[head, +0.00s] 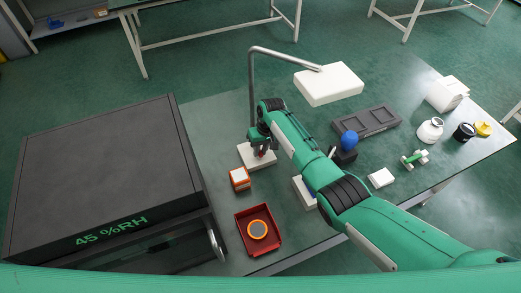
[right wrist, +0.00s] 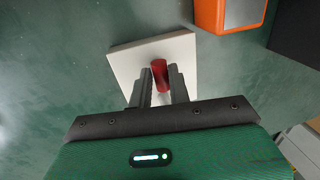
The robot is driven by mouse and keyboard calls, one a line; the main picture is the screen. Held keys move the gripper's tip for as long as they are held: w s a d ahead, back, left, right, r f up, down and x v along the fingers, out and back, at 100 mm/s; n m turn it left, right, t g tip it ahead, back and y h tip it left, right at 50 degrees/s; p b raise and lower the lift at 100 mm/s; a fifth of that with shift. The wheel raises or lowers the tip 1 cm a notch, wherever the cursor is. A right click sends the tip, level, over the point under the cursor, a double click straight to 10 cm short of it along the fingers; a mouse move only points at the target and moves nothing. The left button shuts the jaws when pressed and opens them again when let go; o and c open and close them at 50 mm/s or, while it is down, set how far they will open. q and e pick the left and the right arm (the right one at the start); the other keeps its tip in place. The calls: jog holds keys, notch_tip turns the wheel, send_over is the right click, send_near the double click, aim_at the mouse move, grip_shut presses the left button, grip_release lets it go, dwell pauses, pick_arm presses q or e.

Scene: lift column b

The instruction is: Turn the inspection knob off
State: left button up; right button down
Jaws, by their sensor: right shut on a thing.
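The inspection knob is a small red knob (right wrist: 160,75) on a pale square base (right wrist: 125,62), seen in the right wrist view. In the head view the base (head: 250,160) stands at the foot of the bent metal lamp post, and the red knob (head: 262,154) shows only slightly below my gripper. My right gripper (right wrist: 161,88) reaches down over the base, its two fingers on either side of the red knob and closed on it. In the head view my right gripper (head: 262,147) is partly hidden by its own arm. My left gripper is not in view.
A white lamp head (head: 329,83) hangs above the table right of my forearm. An orange box (head: 239,179) and a red tray (head: 273,243) with a round item lie nearby. A dark cabinet (head: 105,170) reading 45 %RH stands left. Bottles and a grey tray (head: 376,118) lie right.

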dwell(0.5)
jog(key=c, duration=1.3)
grip_release()
jog(key=r, duration=0.4)
jog(key=d+r+b, duration=0.1)
jog(key=r, duration=0.3)
jog(key=w+d+r, duration=0.1)
jog(key=r, duration=0.2)
jog(key=shift+r, duration=0.4)
jog(key=shift+f, duration=0.1)
